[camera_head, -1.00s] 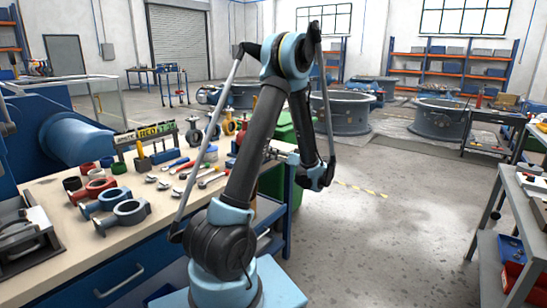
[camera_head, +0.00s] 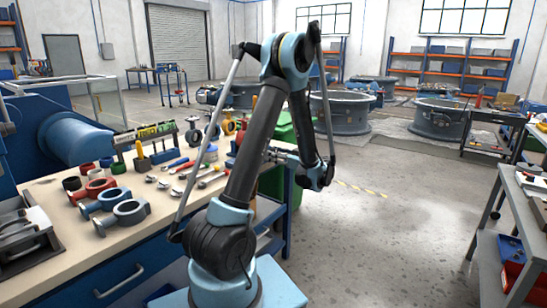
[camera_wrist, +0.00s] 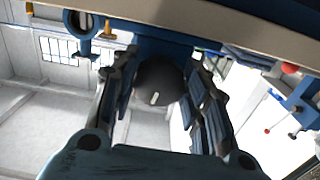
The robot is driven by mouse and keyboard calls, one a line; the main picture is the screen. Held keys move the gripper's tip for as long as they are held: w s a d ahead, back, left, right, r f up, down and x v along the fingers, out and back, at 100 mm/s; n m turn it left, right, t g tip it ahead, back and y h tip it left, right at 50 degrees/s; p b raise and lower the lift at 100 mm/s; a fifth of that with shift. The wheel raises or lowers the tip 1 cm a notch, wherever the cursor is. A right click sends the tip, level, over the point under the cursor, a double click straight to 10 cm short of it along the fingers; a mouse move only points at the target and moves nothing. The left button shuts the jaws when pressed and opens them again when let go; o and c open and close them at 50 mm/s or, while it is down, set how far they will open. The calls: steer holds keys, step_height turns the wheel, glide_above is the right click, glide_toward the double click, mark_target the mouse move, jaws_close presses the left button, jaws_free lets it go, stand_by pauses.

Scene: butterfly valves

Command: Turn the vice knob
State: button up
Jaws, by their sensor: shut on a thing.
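The dark round vice knob (camera_wrist: 155,88), with a small pale mark on its face, sits between my two fingers in the wrist view. My gripper (camera_wrist: 162,74) is shut on it, with one finger on its left and one on its right. Blue metal, seemingly the vice body (camera_wrist: 165,48), shows above the knob. In the head view my gripper (camera_head: 280,154) is at the right end of the workbench, partly hidden by my arm. The knob cannot be made out there.
The workbench (camera_head: 160,212) holds several loose valve bodies (camera_head: 122,214) and wrenches (camera_head: 205,180) left of my arm. A green bin (camera_head: 288,135) stands behind my arm. A grey cart (camera_head: 485,252) is at the far right. Open floor (camera_head: 390,225) lies between.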

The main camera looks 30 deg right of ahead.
steer(key=o, duration=1)
steer(key=shift+o, duration=0.2)
steer(key=v, duration=1.2)
steer(key=shift+f, duration=0.1)
